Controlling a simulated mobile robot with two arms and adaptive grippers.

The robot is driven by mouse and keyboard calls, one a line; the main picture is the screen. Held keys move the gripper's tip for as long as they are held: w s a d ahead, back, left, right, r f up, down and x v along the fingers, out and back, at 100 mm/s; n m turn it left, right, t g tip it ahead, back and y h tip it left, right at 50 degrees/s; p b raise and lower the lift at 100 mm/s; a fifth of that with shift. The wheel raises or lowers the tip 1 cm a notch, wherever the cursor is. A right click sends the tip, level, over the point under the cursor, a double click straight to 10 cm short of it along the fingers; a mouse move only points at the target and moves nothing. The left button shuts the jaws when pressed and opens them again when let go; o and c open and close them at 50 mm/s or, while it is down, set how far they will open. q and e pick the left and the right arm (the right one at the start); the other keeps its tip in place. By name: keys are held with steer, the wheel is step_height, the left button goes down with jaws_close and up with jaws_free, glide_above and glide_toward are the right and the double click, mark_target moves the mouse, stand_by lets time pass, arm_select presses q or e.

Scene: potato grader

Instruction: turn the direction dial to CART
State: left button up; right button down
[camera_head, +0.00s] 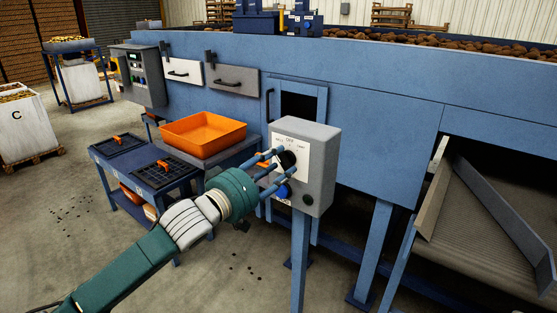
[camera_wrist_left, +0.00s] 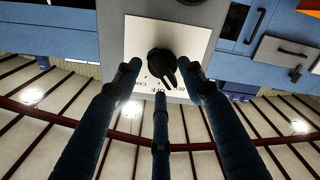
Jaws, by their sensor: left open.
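The direction dial (camera_head: 287,159) is a black knob on a white plate on the grey control box (camera_head: 321,170). In the left wrist view the dial (camera_wrist_left: 162,62) shows upside down, with OFF between CART and a partly hidden label. Its pointer slants toward the lower right of that view, near OFF; its exact setting is hard to tell. My left gripper (camera_head: 279,164) is open in front of the plate, its fingers spread around the dial. In the wrist view the fingers (camera_wrist_left: 163,88) show no clear contact with the knob. My right gripper is out of view.
A blue button (camera_head: 282,192) sits below the plate, close to the lower finger. An orange tray (camera_head: 203,135) stands left of the box, beside a blue table (camera_head: 118,163). A conveyor (camera_head: 470,215) is at the right. Open floor lies at the lower left.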

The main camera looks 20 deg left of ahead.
arm_select(q)
steer(key=shift+w+d, duration=0.15)
steer(key=shift+w, duration=0.1)
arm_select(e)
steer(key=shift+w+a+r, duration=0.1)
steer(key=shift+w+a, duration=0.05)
arm_select(q)
jaws_close()
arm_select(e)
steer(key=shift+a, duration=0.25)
